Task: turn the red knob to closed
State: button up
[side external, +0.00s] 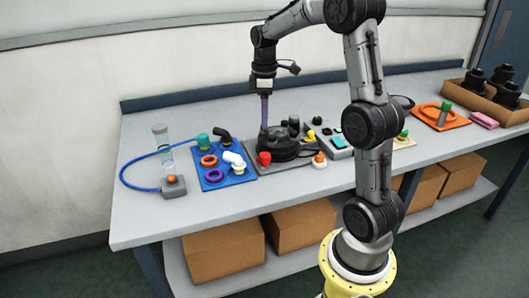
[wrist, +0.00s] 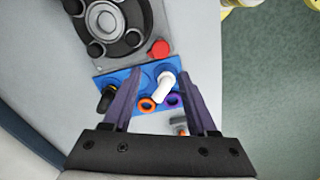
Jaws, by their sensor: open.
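The red knob (side external: 264,158) sits at the front left corner of the grey plate that carries the black round tank part (side external: 285,140). It also shows in the wrist view (wrist: 159,48), at the plate's corner, beyond my fingertips. My gripper (side external: 264,128) points down with its purple fingers above the bench, near the black part and behind the red knob in the side view. In the wrist view my gripper (wrist: 160,76) is open, with nothing between the fingers. The knob's marking is too small to read.
A blue tray (side external: 213,181) with orange and purple rings, a white elbow and teal and black fittings lies left of the plate. A clear cylinder (side external: 163,148) with a blue hose stands farther left.

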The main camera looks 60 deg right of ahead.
aim_at(264, 154)
notch_tip(264, 154, down, 13)
jog(key=shift+a+r, duration=0.1)
jog(key=shift+r, duration=0.05)
dwell(0.4)
grip_shut()
jog(key=shift+m, duration=0.3)
jog(key=m, duration=0.6)
jog(key=shift+r, duration=0.1)
jog(key=m, duration=0.7)
jog(key=shift+m, duration=0.3)
dwell(0.4)
